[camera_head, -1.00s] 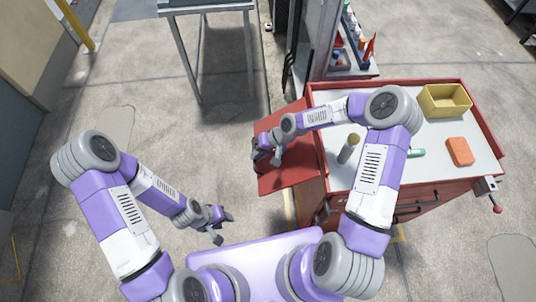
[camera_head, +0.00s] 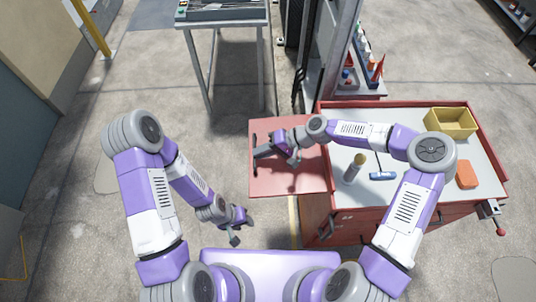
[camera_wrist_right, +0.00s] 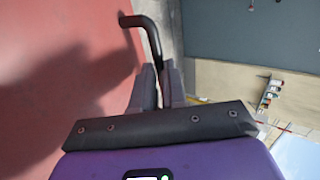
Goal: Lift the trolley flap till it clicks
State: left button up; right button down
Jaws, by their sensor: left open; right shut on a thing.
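The red trolley (camera_head: 395,104) stands at the right with a pale top. Its red flap (camera_head: 290,181) sticks out from the trolley's left side and looks about level with the top. A black bent handle (camera_wrist_right: 146,28) is on the flap in the right wrist view. My left gripper (camera_head: 241,228) is open and empty, lower and to the left of the flap, over the floor.
On the trolley top are a yellow bin (camera_head: 451,122), an orange block (camera_head: 467,174), a blue item (camera_head: 382,176) and an upright cylinder (camera_head: 355,168). A grey table (camera_head: 222,18) stands at the back. The floor left of the flap is clear.

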jog(key=shift+d+r, duration=0.25)
jog(key=shift+d, duration=0.1)
jog(key=c, duration=1.2)
grip_release()
jog(key=shift+d, duration=0.15)
jog(key=shift+o, duration=0.2)
jog(key=shift+a, duration=0.2)
jog(key=shift+r, duration=0.1)
jog(key=p+v, duration=0.1)
jog(key=v, duration=0.6)
jog(key=shift+d+r, duration=0.2)
jog(key=shift+s, duration=0.1)
